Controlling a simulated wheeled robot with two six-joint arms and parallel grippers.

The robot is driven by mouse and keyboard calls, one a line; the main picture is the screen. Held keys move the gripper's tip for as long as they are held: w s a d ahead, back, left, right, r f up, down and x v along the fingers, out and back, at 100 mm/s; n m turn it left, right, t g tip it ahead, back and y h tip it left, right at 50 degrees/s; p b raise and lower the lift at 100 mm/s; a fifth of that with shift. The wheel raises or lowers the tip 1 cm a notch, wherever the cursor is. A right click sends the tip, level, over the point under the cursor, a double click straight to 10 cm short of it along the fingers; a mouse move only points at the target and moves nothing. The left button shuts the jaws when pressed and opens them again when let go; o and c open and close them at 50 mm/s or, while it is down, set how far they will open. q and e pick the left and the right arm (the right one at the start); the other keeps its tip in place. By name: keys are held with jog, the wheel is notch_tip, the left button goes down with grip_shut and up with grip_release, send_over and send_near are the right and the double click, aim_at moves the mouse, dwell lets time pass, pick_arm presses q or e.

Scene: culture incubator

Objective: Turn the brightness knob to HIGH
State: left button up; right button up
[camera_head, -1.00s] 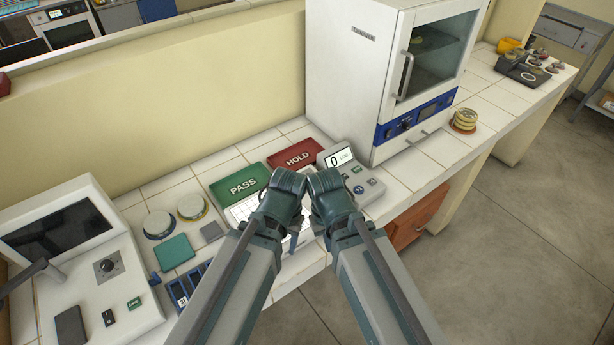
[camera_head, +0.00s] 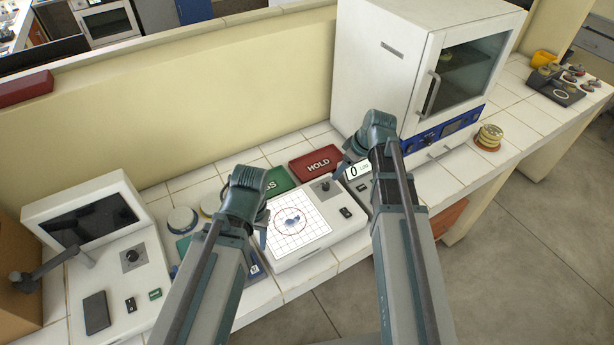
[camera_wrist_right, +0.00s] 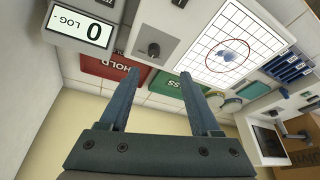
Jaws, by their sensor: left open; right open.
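A dark knob (camera_head: 323,186) sits on the top right of the white light box (camera_head: 335,232), beside its lit grid screen (camera_head: 292,220). The same knob (camera_wrist_right: 153,50) shows in the right wrist view, beyond my open fingers. Its label cannot be read. Another dark knob (camera_head: 131,257) is on the white monitor unit at the left. My right gripper (camera_head: 345,165) is open and empty, above and right of the light box knob; it also shows in the wrist view (camera_wrist_right: 160,88). My left gripper (camera_head: 262,225) is open, over the left edge of the grid screen.
The red HOLD pad (camera_head: 316,162) and partly hidden green PASS pad (camera_head: 279,181) lie behind the light box. A counter display (camera_head: 358,170) stands right of the box, partly hidden by my right arm. The white incubator (camera_head: 388,65) stands behind. Dishes (camera_head: 183,220) lie left.

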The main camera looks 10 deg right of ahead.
aim_at(326, 185)
pick_arm(q)
jog(key=f+b, duration=1.1)
jog(key=b, duration=0.1)
jog(key=shift+a+f, duration=0.3)
jog(key=shift+f, duration=0.1)
pick_arm(e)
jog(key=x, duration=0.4)
jog(key=w+x, duration=0.1)
jog(key=x, duration=0.7)
jog(key=shift+w+d+f, duration=0.15)
jog(key=shift+w+d, duration=0.05)
jog(key=shift+w, duration=0.1)
pick_arm(q)
jog(key=shift+f+b, duration=0.4)
pick_arm(e)
jog(key=shift+w+a+f, duration=0.15)
jog(key=shift+a+f, duration=0.1)
jog(key=shift+f, duration=0.2)
grip_shut()
